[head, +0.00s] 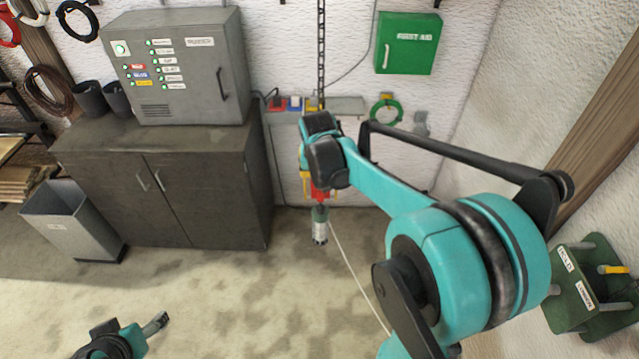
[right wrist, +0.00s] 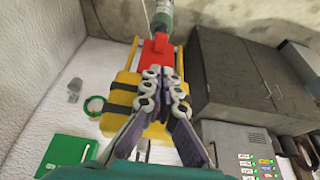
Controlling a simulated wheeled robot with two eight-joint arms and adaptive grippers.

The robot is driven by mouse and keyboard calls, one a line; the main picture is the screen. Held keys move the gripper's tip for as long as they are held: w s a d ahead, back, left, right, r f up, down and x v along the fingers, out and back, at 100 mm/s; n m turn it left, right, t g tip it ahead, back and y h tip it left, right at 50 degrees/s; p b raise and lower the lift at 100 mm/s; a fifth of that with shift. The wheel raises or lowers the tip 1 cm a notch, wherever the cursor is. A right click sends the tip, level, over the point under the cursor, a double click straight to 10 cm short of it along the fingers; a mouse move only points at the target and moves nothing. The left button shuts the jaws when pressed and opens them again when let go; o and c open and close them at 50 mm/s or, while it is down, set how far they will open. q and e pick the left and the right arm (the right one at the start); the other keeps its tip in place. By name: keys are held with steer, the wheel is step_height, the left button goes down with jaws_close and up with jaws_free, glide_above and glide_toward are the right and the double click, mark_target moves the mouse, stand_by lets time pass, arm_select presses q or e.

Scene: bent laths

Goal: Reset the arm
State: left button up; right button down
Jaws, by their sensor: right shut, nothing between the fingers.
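My right arm, teal and black, reaches in from the right of the head view, and its wrist hides its gripper there. In the right wrist view my right gripper (right wrist: 160,78) is shut, its fingertips together and empty. Beyond the fingers is a yellow and red device (right wrist: 126,96), which also shows below the wrist in the head view (head: 319,192). I cannot tell if the fingers touch it. A green and grey cylinder (head: 320,226) hangs under it. My left gripper (head: 155,325) is low at the left of the head view; its opening is unclear.
A dark cabinet (head: 200,185) with a grey control box (head: 190,85) stands at the left, beside a grey bin (head: 75,225). A green first aid box (head: 408,43) is on the wall. A green lever stand (head: 588,290) is at the right. The middle floor is clear.

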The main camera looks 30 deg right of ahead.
steer(key=v, duration=0.8)
steer(key=s+a+f+n+t+b, duration=0.1)
steer(key=s+a+f+b, duration=0.3)
steer(key=f+b, duration=0.5)
steer(key=s+a+f+n+t+y+b, duration=0.1)
steer(key=s+a+f+n+b, duration=0.2)
steer(key=f+b, duration=0.7)
steer(key=s+a+f+n+t+y+b, duration=0.1)
steer(key=s+a+f+b, duration=0.5)
steer(key=f, duration=1)
steer(key=s+n+b, duration=0.1)
steer(key=s+b, duration=0.1)
steer(key=b, duration=0.1)
steer(key=shift+s+a+f+b, duration=0.15)
steer(key=shift+s+f+b, duration=0.1)
steer(key=shift+s+b, duration=0.1)
